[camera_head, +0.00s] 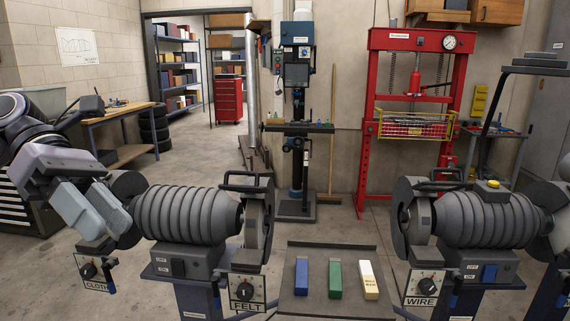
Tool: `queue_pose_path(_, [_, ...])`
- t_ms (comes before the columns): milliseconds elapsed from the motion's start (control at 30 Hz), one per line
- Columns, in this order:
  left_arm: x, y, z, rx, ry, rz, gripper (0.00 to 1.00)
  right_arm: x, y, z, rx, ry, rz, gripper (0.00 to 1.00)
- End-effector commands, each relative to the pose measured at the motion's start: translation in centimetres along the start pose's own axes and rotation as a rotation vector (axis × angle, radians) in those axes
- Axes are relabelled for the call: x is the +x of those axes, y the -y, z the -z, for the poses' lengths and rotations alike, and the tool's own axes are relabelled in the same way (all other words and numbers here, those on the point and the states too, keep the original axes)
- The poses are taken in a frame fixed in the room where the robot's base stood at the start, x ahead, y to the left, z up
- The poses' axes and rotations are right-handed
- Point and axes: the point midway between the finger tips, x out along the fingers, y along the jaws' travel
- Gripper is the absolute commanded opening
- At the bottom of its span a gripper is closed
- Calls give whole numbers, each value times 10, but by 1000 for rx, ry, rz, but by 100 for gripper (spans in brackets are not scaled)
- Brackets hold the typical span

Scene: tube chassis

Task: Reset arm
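My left arm comes in from the left edge, and its gripper (108,234) hangs in front of the left grinder's outer wheel. Its two pale grey fingers point down and to the right, stand apart and hold nothing that I can see. The fingers cover part of the wheel; I cannot tell whether they touch it. My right gripper and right arm are not in view.
Left bench grinder (187,214) and right bench grinder (489,220) stand on pedestals. Between them a tray (315,311) holds blue (301,278), green (335,279) and cream (369,279) bars. Behind are a drill press (297,110), red press (373,120) and workbench (115,113).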

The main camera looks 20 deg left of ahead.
Motion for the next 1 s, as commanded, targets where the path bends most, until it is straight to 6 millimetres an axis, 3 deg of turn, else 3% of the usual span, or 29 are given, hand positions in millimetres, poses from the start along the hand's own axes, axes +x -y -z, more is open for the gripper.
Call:
queue_pose_path(100, [37, -22, -15, -96, 188, 121, 36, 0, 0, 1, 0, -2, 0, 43])
queue_pose_path(333, [97, -68, -36, -435, 623, 350, 36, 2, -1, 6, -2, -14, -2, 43])
queue_pose_path(467, [123, -103, -32, -718, 885, 463, 36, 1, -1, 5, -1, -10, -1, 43])
queue_pose_path(567, [143, -133, -15, -968, 1078, 529, 36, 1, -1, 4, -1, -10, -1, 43])
queue_pose_path(667, [166, -163, 15, -1243, 1260, 578, 36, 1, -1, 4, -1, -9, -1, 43])
queue_pose_path(800, [207, -195, 80, -1665, 1496, 608, 36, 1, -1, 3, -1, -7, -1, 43])
queue_pose_path(900, [244, -204, 137, -1988, 1645, 599, 36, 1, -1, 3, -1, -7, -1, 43])
queue_pose_path(1000, [285, -198, 197, -2307, 1767, 562, 36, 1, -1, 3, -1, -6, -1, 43])
